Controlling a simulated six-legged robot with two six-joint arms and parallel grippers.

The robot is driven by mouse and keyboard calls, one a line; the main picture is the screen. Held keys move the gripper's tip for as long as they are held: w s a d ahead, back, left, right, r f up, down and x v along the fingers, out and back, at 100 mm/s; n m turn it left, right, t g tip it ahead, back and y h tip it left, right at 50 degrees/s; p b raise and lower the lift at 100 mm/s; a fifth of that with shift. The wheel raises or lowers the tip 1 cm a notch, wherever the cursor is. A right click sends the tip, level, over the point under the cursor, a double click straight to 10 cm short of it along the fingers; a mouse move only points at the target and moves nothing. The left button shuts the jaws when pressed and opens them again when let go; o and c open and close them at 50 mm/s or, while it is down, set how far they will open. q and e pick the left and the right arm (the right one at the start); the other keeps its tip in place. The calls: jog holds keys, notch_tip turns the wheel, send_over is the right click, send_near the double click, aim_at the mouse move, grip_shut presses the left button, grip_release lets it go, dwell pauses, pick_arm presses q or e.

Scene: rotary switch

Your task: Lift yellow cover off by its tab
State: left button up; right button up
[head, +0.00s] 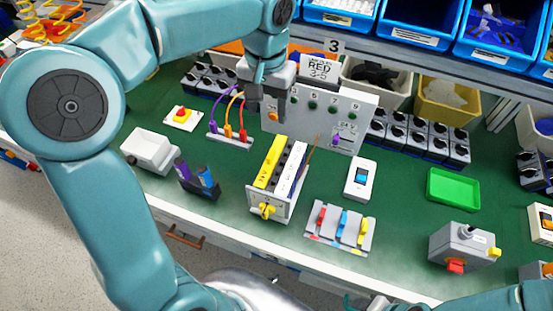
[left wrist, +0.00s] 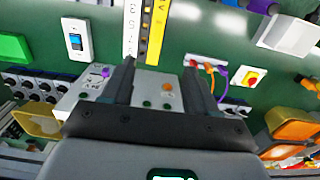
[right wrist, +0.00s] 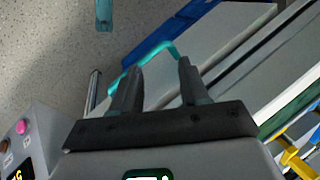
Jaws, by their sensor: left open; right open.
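The yellow cover (head: 268,162) is a long narrow strip on the left side of a grey box (head: 285,205) in the middle of the bench. It also shows in the left wrist view (left wrist: 157,32), beside a white strip (left wrist: 131,28). I cannot make out its tab clearly. A yellow knob (head: 266,211) is on the box's front. My left gripper (head: 268,108) is above and behind the box, in front of the grey panel, apart from the cover. Its fingers (left wrist: 160,75) are open and empty. My right gripper (right wrist: 152,75) is open and empty over the floor and bench edge.
The grey panel (head: 352,112) with green buttons stands behind the box. Purple, orange and red plugs (head: 228,131) are left of it. A blue rocker switch (head: 361,179) and a coloured lever block (head: 341,228) are on the right. A green tray (head: 453,188) lies farther right.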

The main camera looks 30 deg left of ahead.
pick_arm(q)
jog(key=f, duration=0.1)
jog(key=s+f, duration=0.1)
jog(key=f, duration=0.3)
jog(key=shift+s+d, duration=0.3)
jog(key=shift+s, duration=0.1)
send_over(270, 154)
jog(key=f, duration=0.4)
jog(key=shift+a+f, duration=0.35)
jog(key=shift+f, duration=0.05)
jog(key=shift+s+d+f, duration=0.1)
jog(key=shift+s, duration=0.25)
jog(key=shift+s+d+f, duration=0.15)
jog(key=shift+d+f, duration=0.05)
jog(key=f, duration=0.2)
jog(key=w+f, duration=0.1)
jog(key=f, duration=0.1)
jog(key=shift+w+f, duration=0.1)
jog(key=shift+f, duration=0.05)
jog(key=shift+f+p, duration=0.3)
jog(key=shift+s+d+r, duration=0.1)
jog(key=shift+s+d, duration=0.1)
jog(key=shift+s, duration=0.1)
jog(key=shift+w+a, duration=0.1)
jog(key=shift+w, duration=0.15)
jog(key=c, duration=0.6)
grip_shut()
jog(key=shift+s, duration=0.1)
